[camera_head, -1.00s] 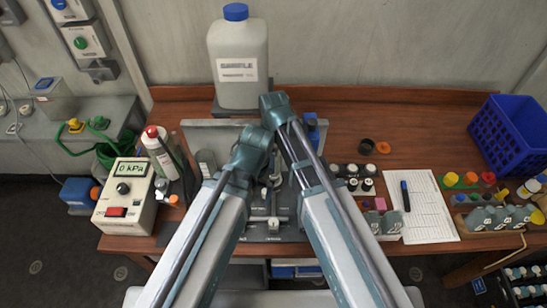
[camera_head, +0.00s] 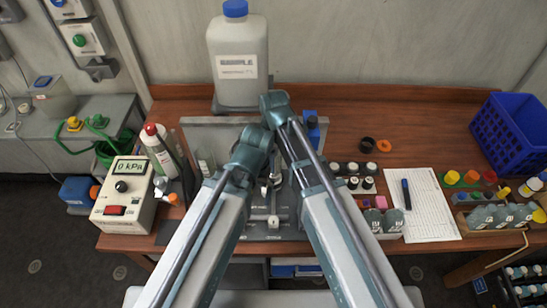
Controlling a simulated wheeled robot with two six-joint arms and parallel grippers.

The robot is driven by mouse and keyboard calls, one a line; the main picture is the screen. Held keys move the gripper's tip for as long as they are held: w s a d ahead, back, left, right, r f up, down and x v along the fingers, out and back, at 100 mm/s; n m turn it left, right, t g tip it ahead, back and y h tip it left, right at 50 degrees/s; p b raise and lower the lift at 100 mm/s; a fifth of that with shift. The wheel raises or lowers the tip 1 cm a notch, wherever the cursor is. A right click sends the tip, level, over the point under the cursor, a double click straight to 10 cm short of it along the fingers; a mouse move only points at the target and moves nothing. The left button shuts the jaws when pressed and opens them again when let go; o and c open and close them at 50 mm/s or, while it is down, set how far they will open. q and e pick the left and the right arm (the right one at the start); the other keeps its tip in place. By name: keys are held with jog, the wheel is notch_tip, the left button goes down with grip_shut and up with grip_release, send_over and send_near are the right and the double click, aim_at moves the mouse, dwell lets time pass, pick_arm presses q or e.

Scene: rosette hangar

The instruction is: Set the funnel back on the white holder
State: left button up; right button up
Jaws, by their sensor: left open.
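My two arms cover the middle of the bench, over a grey apparatus (camera_head: 288,225) with a pale upright panel behind it. My left gripper (camera_head: 268,188) shows only in part, low between the arms, above the apparatus; its jaws are open. My right gripper is hidden behind the arm links. I cannot make out the funnel or the white holder; the arms hide much of the apparatus.
A large white jug (camera_head: 238,85) stands at the back. A pressure box (camera_head: 124,190) reading 0 kPa and a capped bottle (camera_head: 160,150) are left. Small bottles, a paper sheet (camera_head: 425,215), colored caps and a blue basket (camera_head: 510,135) are right.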

jog(key=shift+f+b, duration=0.3)
jog(key=shift+f, duration=0.05)
dwell(0.4)
dwell(0.8)
jog(key=o, duration=1.3)
jog(key=shift+o, duration=0.2)
jog(key=shift+r, duration=0.2)
notch_tip(320, 180, up, 7)
jog(key=p, duration=0.7)
jog(key=shift+p, duration=0.3)
